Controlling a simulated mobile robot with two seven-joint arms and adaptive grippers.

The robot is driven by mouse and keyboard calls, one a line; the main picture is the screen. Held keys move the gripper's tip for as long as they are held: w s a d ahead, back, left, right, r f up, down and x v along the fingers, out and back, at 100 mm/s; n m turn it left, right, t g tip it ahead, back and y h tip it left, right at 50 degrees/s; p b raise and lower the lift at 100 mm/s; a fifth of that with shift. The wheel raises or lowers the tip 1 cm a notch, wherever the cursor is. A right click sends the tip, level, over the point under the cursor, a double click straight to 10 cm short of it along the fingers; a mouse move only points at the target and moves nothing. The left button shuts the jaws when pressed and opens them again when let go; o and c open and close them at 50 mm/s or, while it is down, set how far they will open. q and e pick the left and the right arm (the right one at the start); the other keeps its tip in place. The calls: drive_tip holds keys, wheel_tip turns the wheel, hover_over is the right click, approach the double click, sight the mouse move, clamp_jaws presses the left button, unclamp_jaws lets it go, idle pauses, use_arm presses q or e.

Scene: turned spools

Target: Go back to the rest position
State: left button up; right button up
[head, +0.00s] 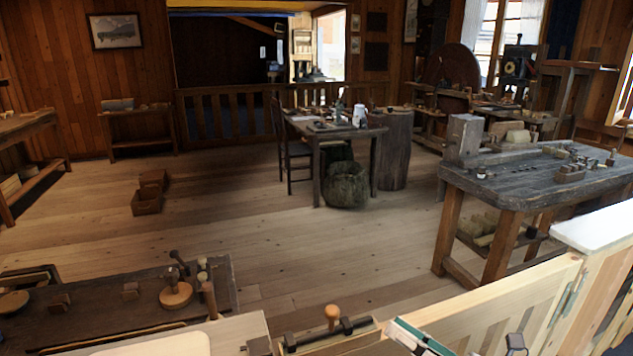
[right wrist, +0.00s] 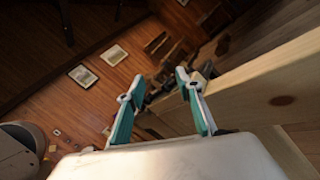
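My right gripper (head: 420,338) shows at the bottom edge of the head view as a teal and white finger, largely cut off. In the right wrist view my right gripper (right wrist: 160,78) has its two teal and white fingers spread well apart. Nothing is held between them. A pale wooden beam (right wrist: 265,85) runs close beside its right finger in that view; I cannot tell whether they touch. My left gripper is not in either view.
Pale wooden panelling (head: 500,310) fills the lower right. A dark workbench (head: 100,305) with turned pieces stands at lower left. A heavy bench (head: 540,180) stands at right, a table (head: 345,130) farther back. The floor (head: 250,235) between them is clear.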

drive_tip(key=s+d+f+m+t+h, duration=0.1)
drive_tip(key=d+f+m+t+h, duration=0.3)
drive_tip(key=f+m, duration=0.65)
drive_tip(key=s+d+f+m+g+h, duration=0.15)
drive_tip(key=f+m+h, duration=0.5)
drive_tip(key=m, duration=0.65)
drive_tip(key=s+a+f+m+g+h, duration=0.1)
drive_tip(key=s+f+m+g, duration=0.1)
drive_tip(key=s+f+m, duration=0.3)
drive_tip(key=s+a+f+m+g+h, duration=0.1)
drive_tip(key=s+f+m+g, duration=0.1)
drive_tip(key=s+f+m, duration=0.4)
wheel_tip(320, 180, down, 5)
drive_tip(key=shift+f+g, duration=0.2)
drive_tip(key=shift+g, duration=0.15)
